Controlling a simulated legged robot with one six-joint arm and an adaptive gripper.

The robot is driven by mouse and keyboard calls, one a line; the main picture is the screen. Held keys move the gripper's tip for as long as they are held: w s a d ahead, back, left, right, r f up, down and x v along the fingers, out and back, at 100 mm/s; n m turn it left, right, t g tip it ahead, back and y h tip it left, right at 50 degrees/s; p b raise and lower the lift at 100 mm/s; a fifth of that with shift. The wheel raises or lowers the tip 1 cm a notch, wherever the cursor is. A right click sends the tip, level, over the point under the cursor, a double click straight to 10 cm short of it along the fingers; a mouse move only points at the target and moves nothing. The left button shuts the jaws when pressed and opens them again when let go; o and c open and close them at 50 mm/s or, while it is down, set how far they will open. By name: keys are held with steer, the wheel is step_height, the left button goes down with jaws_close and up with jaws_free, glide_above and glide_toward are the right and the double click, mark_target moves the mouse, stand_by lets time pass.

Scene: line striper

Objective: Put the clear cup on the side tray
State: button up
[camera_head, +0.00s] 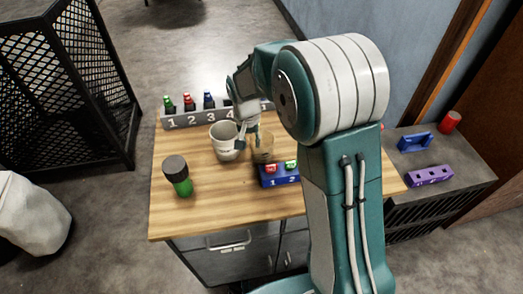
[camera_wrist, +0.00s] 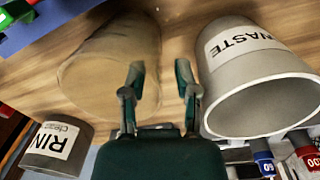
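The clear cup (camera_head: 263,150), see-through and tan from the wood behind it, stands on the wooden table (camera_head: 215,205). In the wrist view the clear cup (camera_wrist: 108,62) is at the left, its rim toward the camera. My gripper (camera_head: 248,132) is low beside it, between it and the white cup. In the wrist view my gripper (camera_wrist: 160,78) is open with nothing between its fingers. The left finger overlaps the cup's rim; I cannot tell whether it touches. The grey side surface (camera_head: 462,172), apparently the side tray, is at the right.
A white cup marked WASTE (camera_wrist: 250,80) is close to the right finger, also seen in the head view (camera_head: 224,148). A cup marked RIN (camera_wrist: 55,145) shows lower left.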

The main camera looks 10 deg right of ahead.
jaws_close()
steer(key=shift+r, duration=0.6)
steer(key=s+d+r, duration=0.2)
steer(key=s+r, duration=1)
steer(key=s, duration=0.2)
